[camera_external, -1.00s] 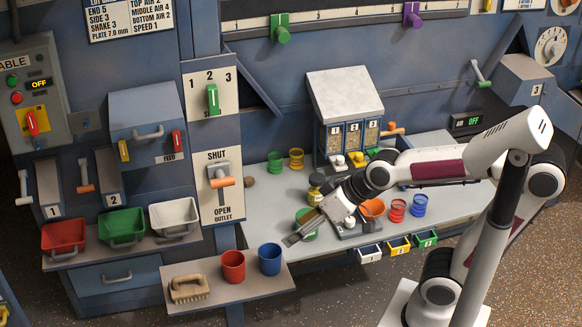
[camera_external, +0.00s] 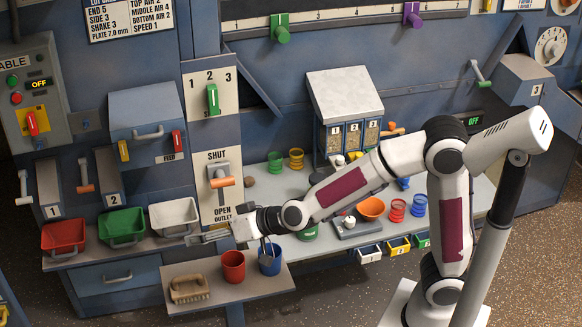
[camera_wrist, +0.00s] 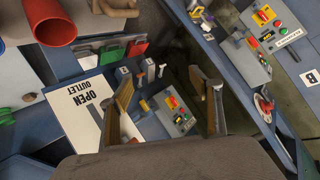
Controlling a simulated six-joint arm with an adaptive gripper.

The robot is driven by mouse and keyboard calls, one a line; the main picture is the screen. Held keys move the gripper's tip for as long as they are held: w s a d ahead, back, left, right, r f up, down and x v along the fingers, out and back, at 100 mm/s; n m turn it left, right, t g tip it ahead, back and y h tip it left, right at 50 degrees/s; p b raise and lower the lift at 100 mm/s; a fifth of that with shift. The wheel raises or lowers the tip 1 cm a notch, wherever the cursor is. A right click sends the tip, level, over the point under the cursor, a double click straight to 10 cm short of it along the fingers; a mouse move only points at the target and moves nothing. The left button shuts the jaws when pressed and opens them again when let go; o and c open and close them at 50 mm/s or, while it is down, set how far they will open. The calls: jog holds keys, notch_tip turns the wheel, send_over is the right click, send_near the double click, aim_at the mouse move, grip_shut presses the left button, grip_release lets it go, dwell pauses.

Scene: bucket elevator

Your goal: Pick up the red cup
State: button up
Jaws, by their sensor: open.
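The red cup (camera_external: 233,267) stands upright on the low front shelf, between a brush and the blue cup (camera_external: 270,260). In the wrist view the red cup (camera_wrist: 48,24) shows at the upper left, outside the space between my fingers. My gripper (camera_external: 208,237) is above and slightly left of the red cup, pointing left towards the white bin and the outlet panel. In the wrist view my gripper (camera_wrist: 168,100) has its two fingers wide apart with nothing held between them.
The brush (camera_external: 189,289) lies left of the red cup. The white bin (camera_external: 174,217), green bin (camera_external: 122,227) and red bin (camera_external: 63,237) line the ledge to the left. The outlet panel (camera_external: 216,165) with its orange-handled lever stands just behind my gripper.

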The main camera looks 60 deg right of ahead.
aim_at(234, 273)
jog(key=w+a+f+m+h, duration=0.1)
jog(key=f+h, duration=0.1)
jog(key=f, duration=0.2)
jog(key=w+f+m+t+h, duration=0.1)
jog(key=w+f+h, duration=0.1)
jog(key=f, duration=0.3)
jog(key=w+a+f+m+t+h, duration=0.1)
jog(key=w+f+h, duration=0.1)
jog(key=f, duration=0.2)
jog(key=shift+a+f+m+h, duration=0.2)
jog(key=shift+a+m+h, duration=0.1)
jog(key=shift+a+h, duration=0.1)
jog(key=s+f+h, duration=0.2)
jog(key=s+d+f+h, duration=0.1)
jog(key=f+h, duration=0.1)
jog(key=f, duration=0.1)
jog(key=shift+s+d+m, duration=0.1)
jog(key=shift+s+m, duration=0.3)
jog(key=s+d+h, duration=0.1)
jog(key=s, duration=0.1)
jog(key=s+d+f+m+h, duration=0.1)
jog(key=s+d+h, duration=0.1)
jog(key=s+d+f+g+h, duration=0.1)
jog(key=s+d, duration=0.1)
jog(key=shift+d+h, duration=0.2)
jog(key=shift+h, duration=0.1)
jog(key=shift+w, duration=0.15)
jog(key=shift+x, duration=1.25)
jog(key=shift+f, duration=0.1)
